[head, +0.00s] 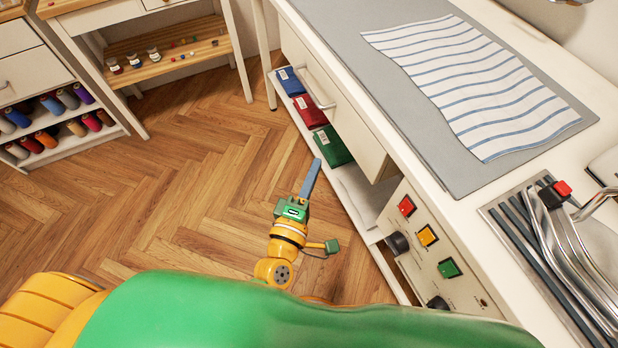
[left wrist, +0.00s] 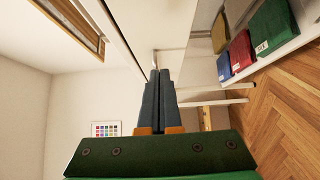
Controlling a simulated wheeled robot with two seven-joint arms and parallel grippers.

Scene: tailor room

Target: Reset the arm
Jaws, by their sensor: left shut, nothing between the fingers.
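My left gripper (head: 311,178) shows in the head view, pointing up and away beside the front of the white workbench. Its two dark fingers are together and empty, as the left wrist view also shows (left wrist: 160,73). The gripper is apart from the folded cloths on the low shelf, with the green cloth (head: 333,147) closest to it in the head view. My right gripper is not in view.
The workbench drawer (head: 325,95) stands partly out above the shelf. Red (head: 306,111) and blue (head: 290,81) cloths lie beyond the green one. A control panel (head: 440,255) with coloured buttons is at the right. Wooden floor (head: 190,170) is clear at the left.

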